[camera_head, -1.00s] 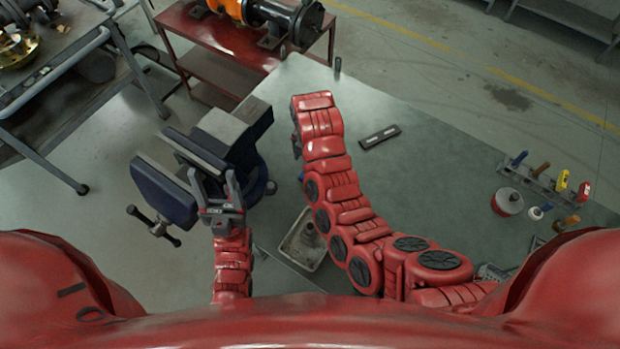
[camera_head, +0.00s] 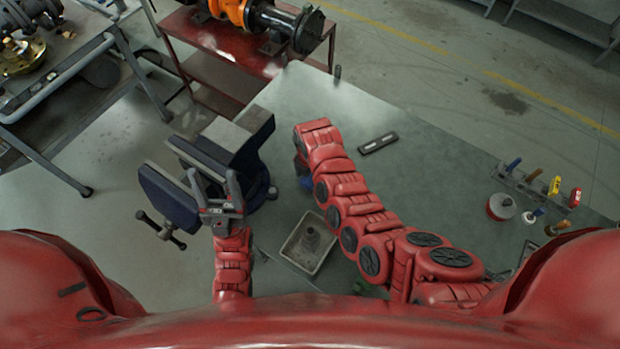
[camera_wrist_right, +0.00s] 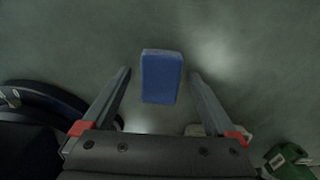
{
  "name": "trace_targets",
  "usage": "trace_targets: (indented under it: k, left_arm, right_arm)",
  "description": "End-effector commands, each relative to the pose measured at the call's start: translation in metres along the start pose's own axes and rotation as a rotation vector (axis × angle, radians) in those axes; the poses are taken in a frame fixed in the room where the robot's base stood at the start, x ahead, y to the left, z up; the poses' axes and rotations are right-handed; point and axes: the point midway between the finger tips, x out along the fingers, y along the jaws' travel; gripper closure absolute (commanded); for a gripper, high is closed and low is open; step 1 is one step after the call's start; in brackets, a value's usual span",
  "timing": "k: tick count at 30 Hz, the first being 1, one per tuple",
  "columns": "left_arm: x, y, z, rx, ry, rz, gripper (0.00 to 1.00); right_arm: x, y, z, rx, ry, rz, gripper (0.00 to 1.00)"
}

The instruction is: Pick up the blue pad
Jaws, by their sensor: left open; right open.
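The blue pad (camera_wrist_right: 161,77) lies on the grey-green table in the right wrist view, between and below the fingers of my right gripper (camera_wrist_right: 159,73). The right fingers are open, apart from the pad on both sides. In the head view a small blue patch, likely the pad (camera_head: 306,183), shows beside my right arm, which mostly hides the right gripper. My left gripper (camera_head: 215,187) is open and empty, in front of the blue vise (camera_head: 168,196).
A grey tray (camera_head: 290,250) with a part in it stands near the table's front edge. A black flat tool (camera_head: 378,143) lies right of my right arm. A tool rack (camera_head: 536,184) stands at the right. A green object (camera_wrist_right: 288,160) shows in the wrist view.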

Motion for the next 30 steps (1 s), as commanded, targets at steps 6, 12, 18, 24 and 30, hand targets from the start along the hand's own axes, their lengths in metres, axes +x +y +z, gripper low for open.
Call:
trace_targets:
  k: [6, 12, 18, 24, 30]
  left_arm:
    - [-0.0002, 0.0, 0.0, 0.0, 0.0, 0.0, 0.39]
    - [-0.0001, 0.0, 0.0, 0.0, 0.0, 0.0, 0.39]
    - [-0.0002, 0.0, 0.0, 0.0, 0.0, 0.0, 0.39]
    - [-0.0002, 0.0, 0.0, 0.0, 0.0, 0.0, 0.39]
    - [-0.0021, 0.0001, 0.0004, 0.0, 0.0, 0.0, 0.39]
  right_arm:
    - [-0.0003, 0.0002, 0.0001, 0.0, 0.0, 0.0, 0.26]
    - [-0.0005, 0.0003, 0.0001, 0.0, 0.0, 0.0, 0.61]
    - [-0.0006, 0.0003, 0.0002, 0.0, 0.0, 0.0, 0.96]
    - [-0.0007, 0.0003, 0.0001, 0.0, 0.0, 0.0, 0.96]
    - [-0.0051, 0.0012, 0.0005, 0.0, -0.002, 0.002, 0.96]
